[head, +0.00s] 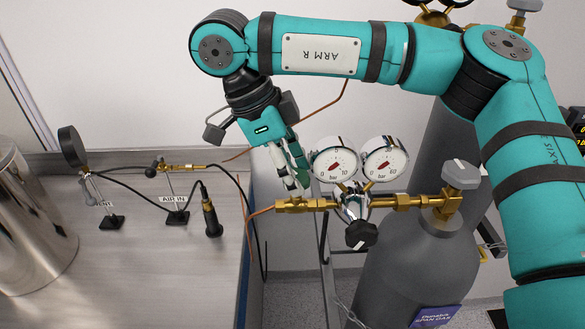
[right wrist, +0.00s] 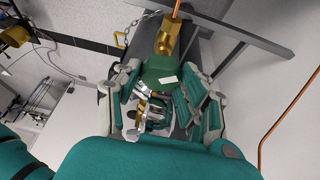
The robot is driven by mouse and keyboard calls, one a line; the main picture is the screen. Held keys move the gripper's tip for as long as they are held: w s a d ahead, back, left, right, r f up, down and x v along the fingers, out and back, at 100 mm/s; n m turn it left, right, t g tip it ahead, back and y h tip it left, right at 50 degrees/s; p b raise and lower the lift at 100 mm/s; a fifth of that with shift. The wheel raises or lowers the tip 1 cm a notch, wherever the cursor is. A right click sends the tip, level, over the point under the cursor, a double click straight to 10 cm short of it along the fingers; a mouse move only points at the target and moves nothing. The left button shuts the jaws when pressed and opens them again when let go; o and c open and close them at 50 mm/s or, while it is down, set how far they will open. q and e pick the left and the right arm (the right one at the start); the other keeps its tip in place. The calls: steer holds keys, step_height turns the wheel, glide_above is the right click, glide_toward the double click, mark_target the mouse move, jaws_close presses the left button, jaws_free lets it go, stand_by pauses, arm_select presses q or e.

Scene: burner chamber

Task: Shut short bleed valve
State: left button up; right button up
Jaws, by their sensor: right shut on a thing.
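A green knob with a white mark (right wrist: 164,76) sits on a brass fitting (right wrist: 172,38) in the right wrist view; I take it for the short bleed valve. My right gripper (right wrist: 166,98) is shut on this knob, with its grey and teal fingers on either side. In the head view my right gripper (head: 292,184) reaches down to the left end of the brass line (head: 292,205), left of the two gauges. The fingers hide the knob there. No label shows at the knob, and its exact angle is hard to read. My left gripper is not in view.
Two round gauges (head: 385,159) and a black regulator knob (head: 362,235) are close right of the gripper. A grey cylinder valve knob (head: 461,174) stands above the gas cylinder (head: 410,265). Left, the bench (head: 140,265) holds a steel vessel (head: 30,225) and small fittings with thin hoses.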

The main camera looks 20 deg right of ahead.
stand_by(0.4)
steer(key=o, duration=1.2)
steer(key=v, duration=1.2)
steer(key=shift+d, duration=0.1)
